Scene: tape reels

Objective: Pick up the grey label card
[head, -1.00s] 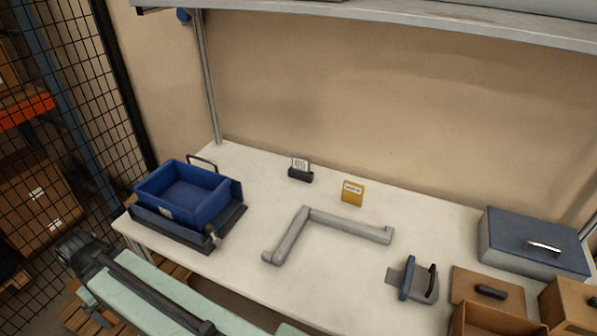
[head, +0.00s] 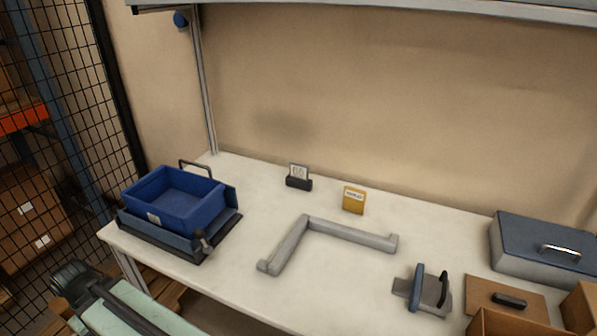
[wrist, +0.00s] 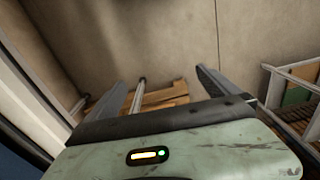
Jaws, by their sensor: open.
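A small card with a grey edge and a pale printed face (head: 299,171), which looks like the grey label card, stands upright in a black holder (head: 299,184) toward the back of the white table. A yellow card (head: 354,200) stands to its right, apart from it. My gripper (wrist: 161,76) shows in the wrist view with its two fingers spread and nothing between them. The wrist view shows floor, wall and a wooden pallet, not the card. In the head view only part of my arm shows at bottom left; the fingers are out of that view.
A blue bin (head: 175,196) on a dark base stands at the table's left end. A grey L-shaped bar (head: 345,233) lies in front of the cards. A blue-and-grey bracket (head: 428,290), a lidded box (head: 545,247) and cardboard boxes (head: 510,322) fill the right.

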